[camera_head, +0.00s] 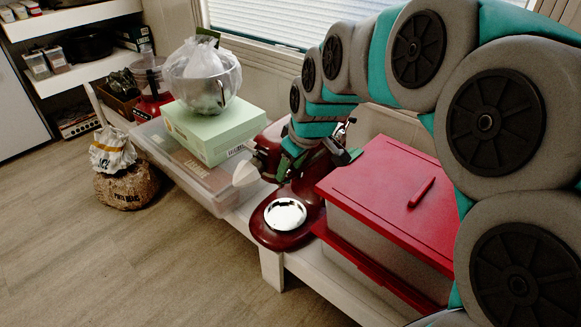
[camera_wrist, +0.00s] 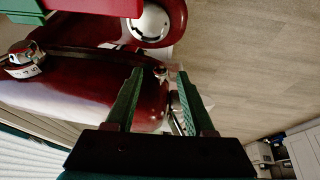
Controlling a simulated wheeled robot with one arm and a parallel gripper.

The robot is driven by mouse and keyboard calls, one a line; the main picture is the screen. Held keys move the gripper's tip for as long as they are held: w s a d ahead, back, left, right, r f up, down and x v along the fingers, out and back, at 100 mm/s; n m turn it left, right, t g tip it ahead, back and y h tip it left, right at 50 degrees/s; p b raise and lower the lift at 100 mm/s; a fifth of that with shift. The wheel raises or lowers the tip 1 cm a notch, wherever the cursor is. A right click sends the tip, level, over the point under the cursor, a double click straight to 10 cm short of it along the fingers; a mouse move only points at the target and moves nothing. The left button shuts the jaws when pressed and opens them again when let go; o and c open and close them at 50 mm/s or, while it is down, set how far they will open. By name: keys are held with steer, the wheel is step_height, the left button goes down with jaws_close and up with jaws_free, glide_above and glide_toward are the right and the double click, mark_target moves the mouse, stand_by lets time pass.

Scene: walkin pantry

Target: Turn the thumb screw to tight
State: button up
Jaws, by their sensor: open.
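A dark red stand mixer (camera_head: 262,236) stands on the low white bench, partly hidden behind my arm. Its base has a round silver plate (camera_head: 285,214). In the wrist view the mixer's glossy red body (camera_wrist: 85,75) fills the upper left. A small metal knob (camera_wrist: 160,72), which looks like the thumb screw, shows at the mixer's edge. My gripper (camera_wrist: 161,73) is open, with its green fingers apart and the knob between their tips in the picture. I cannot tell whether either finger touches it. The knob is hidden in the head view.
A red-lidded box (camera_head: 385,185) stands close to the mixer's right. On its left are a clear bin (camera_head: 207,193), a pale green box (camera_head: 213,130) and a metal bowl (camera_head: 228,78). A sack (camera_head: 127,187) sits on the floor. The floor in front (camera_head: 130,265) is clear.

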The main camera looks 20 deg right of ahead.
steer(key=shift+w+f, duration=0.1)
steer(key=shift+f, duration=0.05)
jaws_close()
stand_by(0.4)
